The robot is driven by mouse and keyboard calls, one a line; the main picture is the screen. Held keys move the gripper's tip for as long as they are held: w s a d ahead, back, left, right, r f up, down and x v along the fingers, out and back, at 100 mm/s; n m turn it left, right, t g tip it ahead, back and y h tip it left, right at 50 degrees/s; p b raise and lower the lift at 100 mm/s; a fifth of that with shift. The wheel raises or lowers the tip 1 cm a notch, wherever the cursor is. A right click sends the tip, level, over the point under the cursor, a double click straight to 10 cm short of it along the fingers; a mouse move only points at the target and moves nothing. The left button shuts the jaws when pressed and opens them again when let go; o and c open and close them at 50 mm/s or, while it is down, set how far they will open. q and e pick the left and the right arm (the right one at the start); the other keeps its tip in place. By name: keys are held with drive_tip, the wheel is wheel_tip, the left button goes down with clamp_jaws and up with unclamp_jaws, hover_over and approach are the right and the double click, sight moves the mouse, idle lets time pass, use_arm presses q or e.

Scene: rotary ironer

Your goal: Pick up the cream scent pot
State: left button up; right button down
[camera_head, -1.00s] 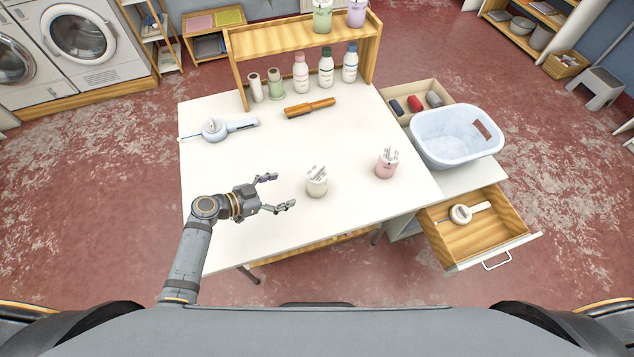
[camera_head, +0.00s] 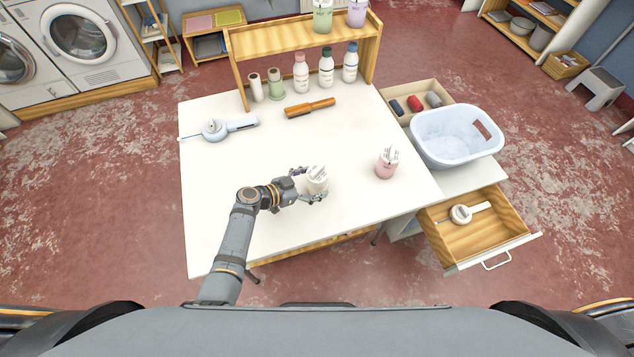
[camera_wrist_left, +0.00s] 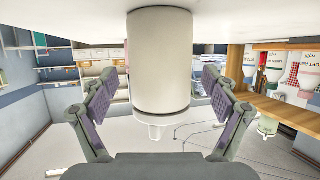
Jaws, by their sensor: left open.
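The cream scent pot (camera_head: 317,181) stands upright on the white table (camera_head: 225,235), with pale sticks or a label piece at its top. My left gripper (camera_head: 311,184) is open around it, one finger on its far side and one on its near side. In the left wrist view the cream pot (camera_wrist_left: 160,65) sits between the two spread fingers (camera_wrist_left: 160,108), with a gap visible on each side. That view appears upside down. A pink scent pot (camera_head: 387,163) stands to the right on the table. My right gripper is not in view.
A blue-white device (camera_head: 214,129) and an orange-brown roller-like tool (camera_head: 310,107) lie farther back. A wooden shelf (camera_head: 300,39) with bottles stands at the back. A pale blue basin (camera_head: 457,137) and an open drawer (camera_head: 485,236) are at the right.

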sight(316, 170)
use_arm(q)
drive_tip(key=shift+w+d+f, duration=0.3)
drive_tip(key=shift+w+d, duration=0.05)
drive_tip(key=shift+d, duration=0.2)
drive_tip(key=shift+a, duration=0.15)
drive_tip(key=shift+c, duration=1.4)
drive_tip(key=c, duration=1.1)
wheel_tip(316, 170, up, 10)
drive_tip(key=shift+r, duration=0.1)
wheel_tip(316, 170, down, 7)
drive_tip(key=shift+f, duration=0.1)
drive_tip(key=shift+f, duration=1.25)
drive_tip(key=shift+f, duration=0.15)
